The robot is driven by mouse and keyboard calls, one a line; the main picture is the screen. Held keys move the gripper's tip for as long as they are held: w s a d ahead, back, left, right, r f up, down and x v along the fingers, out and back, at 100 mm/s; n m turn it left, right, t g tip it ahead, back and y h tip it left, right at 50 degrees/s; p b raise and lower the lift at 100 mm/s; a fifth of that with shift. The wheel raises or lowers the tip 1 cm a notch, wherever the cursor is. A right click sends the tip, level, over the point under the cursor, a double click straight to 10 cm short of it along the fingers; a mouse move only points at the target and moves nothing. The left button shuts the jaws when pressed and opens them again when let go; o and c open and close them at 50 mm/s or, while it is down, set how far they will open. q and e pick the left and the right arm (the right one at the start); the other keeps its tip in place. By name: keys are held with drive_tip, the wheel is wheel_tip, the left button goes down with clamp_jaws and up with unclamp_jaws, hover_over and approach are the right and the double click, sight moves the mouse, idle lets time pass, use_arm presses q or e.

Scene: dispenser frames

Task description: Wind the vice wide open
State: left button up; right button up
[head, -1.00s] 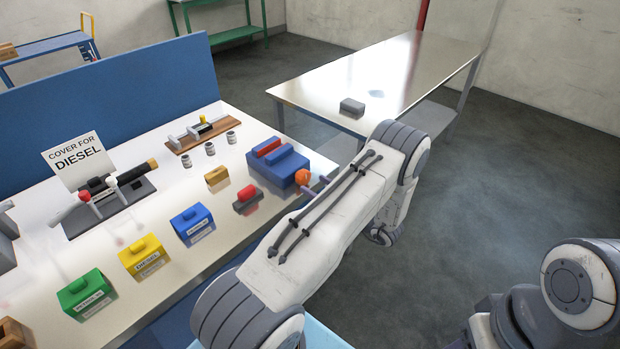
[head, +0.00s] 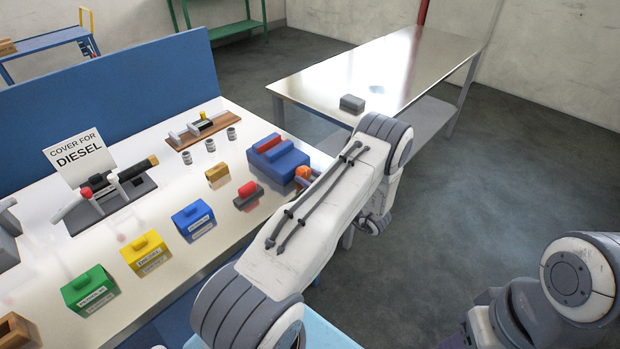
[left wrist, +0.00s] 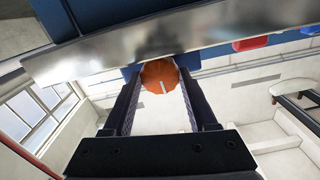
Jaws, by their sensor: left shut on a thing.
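The blue vice (head: 263,172) stands at the right end of the white bench, with a red block (head: 269,145) on its far side. An orange ball-shaped knob (head: 303,171) is at its right side, by the bench edge. My left gripper (left wrist: 160,78) is shut on the orange knob, one finger on each side, in the left wrist view. In the head view my left arm hides most of that gripper and the vice handle. I cannot tell how wide the jaw gap is. My right gripper is out of view.
Blue (head: 193,222), yellow (head: 146,254) and green (head: 90,291) labelled boxes line the bench front. A red-topped grey block (head: 248,196) lies near the vice. A steel table (head: 400,75) stands behind, with open floor to the right.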

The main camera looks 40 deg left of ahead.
use_arm(q)
drive_tip(key=shift+f+n+b, duration=0.15)
drive_tip(key=shift+n+b, duration=1.6)
drive_tip(key=shift+n, duration=0.25)
drive_tip(key=shift+n+b, duration=0.95)
drive_tip(key=shift+n, duration=0.25)
drive_tip(key=o, duration=1.4)
drive_tip(key=d, duration=0.3)
drive_tip(key=d+b, duration=0.1)
drive_tip(key=d, duration=0.3)
drive_tip(key=s+d+b, duration=0.1)
drive_tip(key=d, duration=0.2)
drive_tip(key=shift+d, duration=0.25)
drive_tip(key=shift+w, duration=0.15)
